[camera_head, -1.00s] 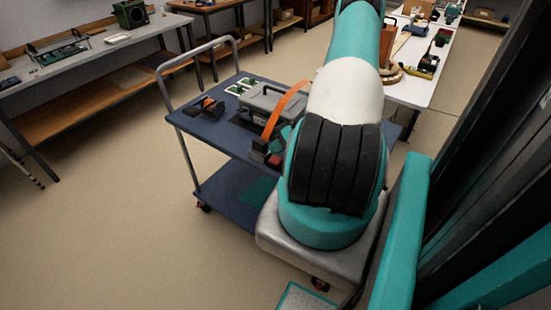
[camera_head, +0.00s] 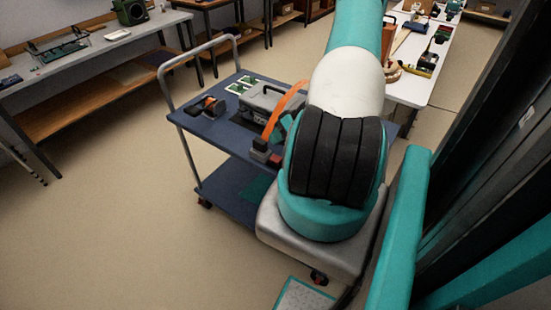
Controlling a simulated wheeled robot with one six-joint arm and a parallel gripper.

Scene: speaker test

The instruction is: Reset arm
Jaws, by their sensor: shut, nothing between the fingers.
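My arm (camera_head: 345,85), teal and white with a black ribbed joint, rises from its grey mount and runs up out of the top of the picture. My gripper does not show; the arm's far end is beyond the frame or hidden behind its links. The arm covers the right part of a blue two-shelf cart (camera_head: 183,120).
On the cart are a grey case (camera_head: 262,103), an orange strip (camera_head: 284,110), green boards (camera_head: 246,85) and small dark objects. A grey workbench (camera_head: 90,50) stands at left, a white table (camera_head: 412,88) at back right. Floor (camera_head: 110,220) at front left is clear.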

